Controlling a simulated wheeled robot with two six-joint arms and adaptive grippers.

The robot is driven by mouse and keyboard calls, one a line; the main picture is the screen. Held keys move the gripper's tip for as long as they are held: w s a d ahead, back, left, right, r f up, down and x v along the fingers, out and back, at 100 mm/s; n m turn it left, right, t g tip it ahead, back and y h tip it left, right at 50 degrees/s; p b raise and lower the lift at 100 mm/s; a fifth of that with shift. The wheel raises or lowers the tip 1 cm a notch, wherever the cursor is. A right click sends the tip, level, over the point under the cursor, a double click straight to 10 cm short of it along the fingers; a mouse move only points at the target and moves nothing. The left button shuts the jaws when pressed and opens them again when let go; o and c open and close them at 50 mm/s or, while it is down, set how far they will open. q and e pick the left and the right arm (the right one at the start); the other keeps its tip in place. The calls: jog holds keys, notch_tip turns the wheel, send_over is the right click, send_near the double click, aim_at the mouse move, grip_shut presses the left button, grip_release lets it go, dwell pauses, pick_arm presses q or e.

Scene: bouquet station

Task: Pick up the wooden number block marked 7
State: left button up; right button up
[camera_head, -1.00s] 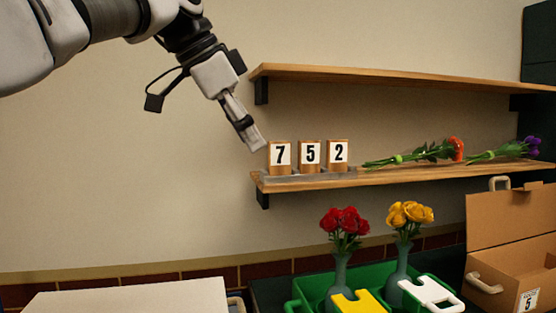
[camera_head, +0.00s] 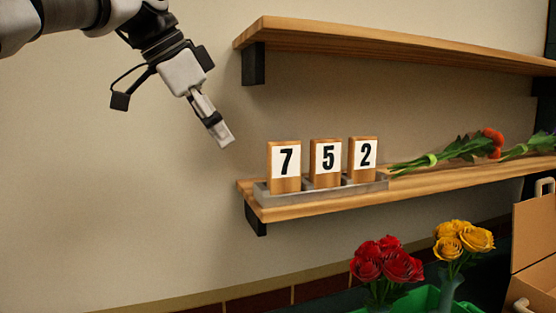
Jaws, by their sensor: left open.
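The wooden number block marked 7 (camera_head: 285,166) stands upright at the left end of a grey tray (camera_head: 325,189) on the lower shelf. The blocks marked 5 (camera_head: 326,163) and 2 (camera_head: 363,158) stand to its right in the same tray. My left gripper (camera_head: 226,140) points down and to the right, above and left of the 7 block. It is open and empty, apart from the block, with the wall behind it. The finger gap is hard to see from this side. My right gripper is not in view.
The upper shelf (camera_head: 400,45) overhangs the blocks. Stems with orange flowers (camera_head: 450,152) lie on the lower shelf (camera_head: 430,180) to the right. Red roses (camera_head: 386,262) and yellow roses (camera_head: 462,240) stand below by a green crate (camera_head: 425,300). A cardboard box (camera_head: 534,235) is at the right.

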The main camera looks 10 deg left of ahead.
pick_arm(q)
jog(key=d+r+p, duration=0.1)
jog(key=r+p, duration=0.1)
jog(key=p, duration=0.7)
send_near(285, 144)
jog(key=x, duration=0.5)
jog(key=shift+w+a, duration=0.1)
jog(key=shift+w, duration=0.35)
jog(key=x, duration=0.5)
jog(key=shift+w+f+p, duration=0.1)
jog(key=shift+f+p, duration=0.05)
jog(key=shift+p, duration=0.15)
grip_shut()
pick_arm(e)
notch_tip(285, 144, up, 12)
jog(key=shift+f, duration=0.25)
